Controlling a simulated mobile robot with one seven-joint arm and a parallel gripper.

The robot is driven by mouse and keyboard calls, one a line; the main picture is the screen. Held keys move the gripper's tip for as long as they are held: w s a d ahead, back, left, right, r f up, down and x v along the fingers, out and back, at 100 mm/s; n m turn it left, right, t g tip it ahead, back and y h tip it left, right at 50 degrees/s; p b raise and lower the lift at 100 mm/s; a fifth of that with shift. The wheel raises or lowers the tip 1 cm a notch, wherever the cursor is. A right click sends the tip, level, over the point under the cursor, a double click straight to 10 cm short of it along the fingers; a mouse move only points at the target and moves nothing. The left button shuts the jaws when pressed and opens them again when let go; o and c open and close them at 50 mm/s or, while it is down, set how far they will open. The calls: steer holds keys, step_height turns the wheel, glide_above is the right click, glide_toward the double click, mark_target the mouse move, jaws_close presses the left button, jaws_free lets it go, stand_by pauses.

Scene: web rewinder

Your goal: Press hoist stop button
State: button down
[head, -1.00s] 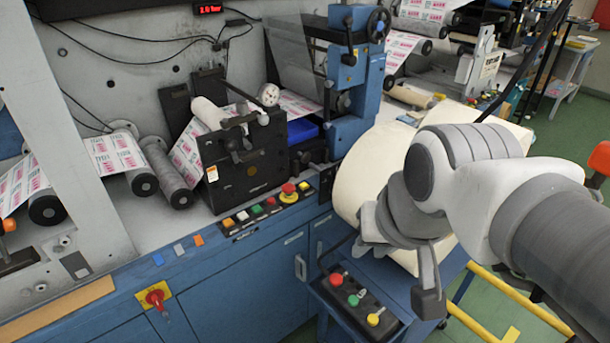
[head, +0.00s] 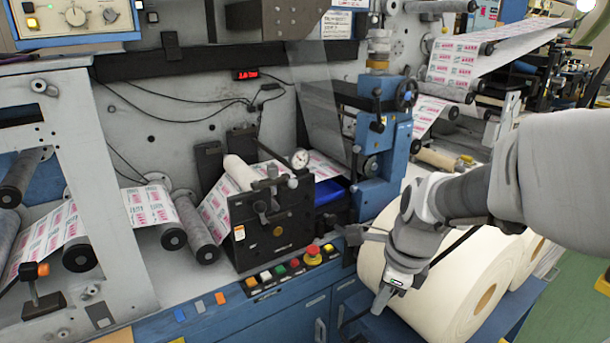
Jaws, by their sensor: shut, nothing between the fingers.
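My gripper (head: 381,303) is at the right of centre, pointing down and left in front of the large white paper roll (head: 455,290). It is shut with nothing in it, and apart from any button that shows. The black control box with red, green and yellow buttons, seen low in the earlier head view, is outside the picture now. A row of buttons on the blue machine front remains in view, with a red mushroom button (head: 313,252) on a yellow base at its right end. No label naming a hoist stop is readable.
The blue machine front (head: 230,318) runs along the bottom. A black unit (head: 272,228) with a dial gauge and printed web stands behind the button row. Green floor shows at right.

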steer(key=f+m, duration=0.1)
steer(key=m, duration=0.1)
steer(key=w+f+m, duration=0.1)
steer(key=m, duration=0.1)
steer(key=w+d+f+m+g, duration=0.1)
steer(key=f+m, duration=0.1)
steer(key=shift+w+d+m, duration=0.1)
steer(key=shift+w+m, duration=0.1)
steer(key=shift+m, duration=0.2)
steer(key=f+b, duration=0.1)
steer(key=f, duration=0.3)
steer(key=a+f+b, duration=0.1)
steer(key=f, duration=0.4)
steer(key=w+a+f+b, duration=0.1)
steer(key=f, duration=0.4)
steer(key=shift+w, duration=0.1)
step_height(320, 180, down, 2)
steer(key=shift+f+b, duration=0.1)
steer(key=shift+b, duration=0.3)
steer(key=shift+d, duration=0.1)
